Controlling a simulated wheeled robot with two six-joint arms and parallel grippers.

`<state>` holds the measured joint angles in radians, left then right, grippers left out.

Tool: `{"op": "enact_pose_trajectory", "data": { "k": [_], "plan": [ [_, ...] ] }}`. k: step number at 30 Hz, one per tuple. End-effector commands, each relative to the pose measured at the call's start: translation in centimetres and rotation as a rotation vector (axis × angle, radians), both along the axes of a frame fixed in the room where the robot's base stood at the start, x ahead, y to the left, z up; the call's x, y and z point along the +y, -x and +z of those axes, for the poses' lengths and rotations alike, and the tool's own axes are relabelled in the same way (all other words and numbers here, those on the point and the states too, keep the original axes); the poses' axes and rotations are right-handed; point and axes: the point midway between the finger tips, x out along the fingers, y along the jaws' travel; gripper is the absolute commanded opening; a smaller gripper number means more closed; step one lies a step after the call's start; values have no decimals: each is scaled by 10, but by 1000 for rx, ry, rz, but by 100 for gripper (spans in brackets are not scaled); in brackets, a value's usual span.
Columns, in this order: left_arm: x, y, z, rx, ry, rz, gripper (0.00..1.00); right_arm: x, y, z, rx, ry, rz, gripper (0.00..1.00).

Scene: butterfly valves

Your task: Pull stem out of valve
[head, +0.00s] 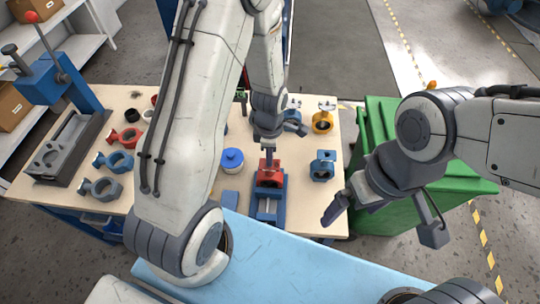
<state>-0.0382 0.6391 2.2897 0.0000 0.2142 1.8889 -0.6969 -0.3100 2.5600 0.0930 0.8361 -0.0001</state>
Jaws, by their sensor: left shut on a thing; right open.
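A red valve (269,178) sits in a blue vise (267,210) at the front middle of the workbench. My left gripper (268,150) points down right above the red valve and is shut on its stem, which is mostly hidden by the fingers. Whether the stem is still fully inside the valve is too small to tell. My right gripper (335,209) is open and empty, in front of the bench's right side and to the right of the vise.
The wooden workbench (215,200) carries blue valves (322,165), a yellow valve (322,122), a red valve (125,138) and a blue-lidded container (232,160). A lever press (65,135) stands at left. A green bin (385,130) is at right. A light-blue surface (270,260) lies in front.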

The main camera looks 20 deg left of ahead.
Motion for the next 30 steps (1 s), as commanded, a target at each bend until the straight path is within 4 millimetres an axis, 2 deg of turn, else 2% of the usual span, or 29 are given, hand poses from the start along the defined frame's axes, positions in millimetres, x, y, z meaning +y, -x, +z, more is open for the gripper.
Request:
{"op": "enact_pose_trajectory", "data": {
  "k": [30],
  "plan": [
    [0,-2,11,-5,1,0,0,0,0,9,0,0,1,100]
  ]
}}
